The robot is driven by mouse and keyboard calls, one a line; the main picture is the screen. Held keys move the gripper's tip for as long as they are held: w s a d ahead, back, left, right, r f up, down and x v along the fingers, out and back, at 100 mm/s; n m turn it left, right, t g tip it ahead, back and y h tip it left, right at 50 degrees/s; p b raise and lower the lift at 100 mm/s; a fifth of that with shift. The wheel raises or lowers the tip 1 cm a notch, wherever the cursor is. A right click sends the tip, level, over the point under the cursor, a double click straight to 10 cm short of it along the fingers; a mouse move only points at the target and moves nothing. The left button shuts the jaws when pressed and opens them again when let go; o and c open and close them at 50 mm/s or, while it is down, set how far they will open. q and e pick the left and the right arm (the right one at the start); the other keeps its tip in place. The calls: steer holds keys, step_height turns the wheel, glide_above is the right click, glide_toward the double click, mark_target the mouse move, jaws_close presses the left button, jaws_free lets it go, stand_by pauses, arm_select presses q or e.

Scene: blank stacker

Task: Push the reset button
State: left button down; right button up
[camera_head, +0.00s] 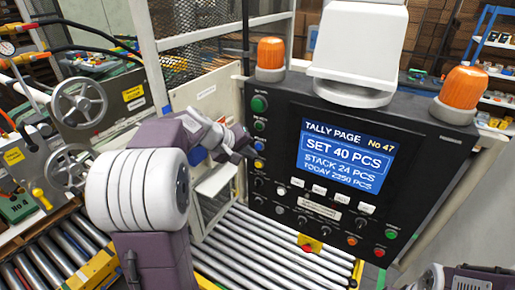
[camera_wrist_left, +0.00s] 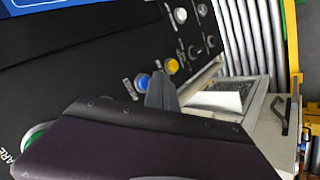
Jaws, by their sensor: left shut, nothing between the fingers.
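The black control panel (camera_head: 274,190) carries a column of buttons down its left side. A blue button (camera_head: 259,146) sits there with a yellow button (camera_head: 259,163) just below it. Both also show in the left wrist view, the blue one (camera_wrist_left: 142,82) and the yellow one (camera_wrist_left: 172,65). The labels are too small to read surely, so I cannot tell which button is marked reset. My left gripper (camera_head: 250,152) is shut and empty, its tip close to the blue button. In the left wrist view its tip (camera_wrist_left: 161,90) overlaps the panel beside the blue button; contact cannot be told.
A screen (camera_head: 345,150) fills the panel's middle, with green buttons (camera_head: 259,104) at upper left. Orange beacons (camera_head: 271,53) stand at both top corners. A roller conveyor (camera_head: 250,250) runs below. A machine with handwheels (camera_head: 78,102) stands left. Part of my right arm shows at lower right.

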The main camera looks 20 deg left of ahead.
arm_select(q)
steer(key=shift+w, duration=0.1)
steer(key=shift+w, duration=0.3)
steer(key=shift+w+d, duration=0.1)
steer(key=shift+w, duration=0.3)
stand_by(0.8)
stand_by(0.3)
steer(key=shift+s+b, duration=0.4)
steer(key=shift+s, duration=0.4)
